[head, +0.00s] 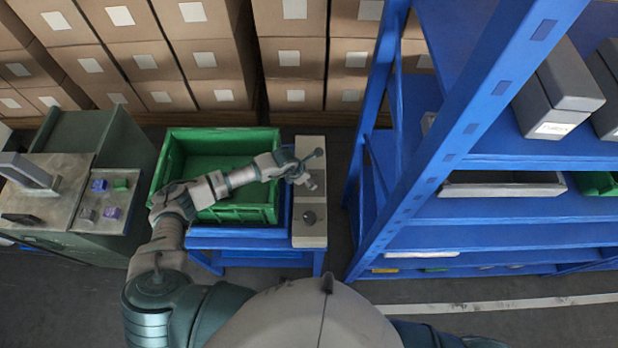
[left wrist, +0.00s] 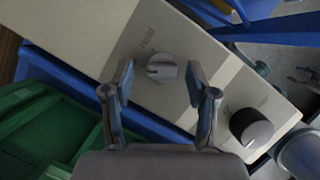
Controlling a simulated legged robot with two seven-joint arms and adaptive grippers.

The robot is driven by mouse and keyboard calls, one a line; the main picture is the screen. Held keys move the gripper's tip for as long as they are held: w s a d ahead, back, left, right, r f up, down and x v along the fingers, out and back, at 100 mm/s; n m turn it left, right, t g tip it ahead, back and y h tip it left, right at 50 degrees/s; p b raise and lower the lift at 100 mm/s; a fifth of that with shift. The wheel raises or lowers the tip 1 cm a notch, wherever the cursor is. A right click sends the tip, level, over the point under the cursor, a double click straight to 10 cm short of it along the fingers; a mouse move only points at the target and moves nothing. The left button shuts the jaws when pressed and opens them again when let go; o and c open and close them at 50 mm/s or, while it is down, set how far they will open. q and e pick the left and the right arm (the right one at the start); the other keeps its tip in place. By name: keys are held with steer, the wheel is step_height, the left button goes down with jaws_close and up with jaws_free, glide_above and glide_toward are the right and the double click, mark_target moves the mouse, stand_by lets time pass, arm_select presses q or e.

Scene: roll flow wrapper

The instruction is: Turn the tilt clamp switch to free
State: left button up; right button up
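A pale panel (head: 310,145) with rotary knobs stands at the right end of a blue stand. In the left wrist view the panel (left wrist: 80,25) carries a light grey round knob (left wrist: 161,68) and a dark knob (left wrist: 251,127). The dark knob also shows in the head view (head: 309,217). My right gripper is out of view.
A green crate (head: 165,170) sits on the blue stand (head: 240,240) under my left forearm. A blue shelf rack (head: 430,190) stands close on the right. A green machine (head: 120,150) with small blocks is on the left. Stacked cartons (head: 200,60) line the back.

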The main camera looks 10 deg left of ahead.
arm_select(q)
steer(key=shift+r, duration=0.1)
steer(key=shift+a+r, duration=0.1)
steer(key=shift+r, duration=0.2)
steer(key=v, duration=1.1)
steer(key=shift+a, duration=0.2)
steer(key=shift+d, duration=0.1)
steer(key=shift+s, duration=0.15)
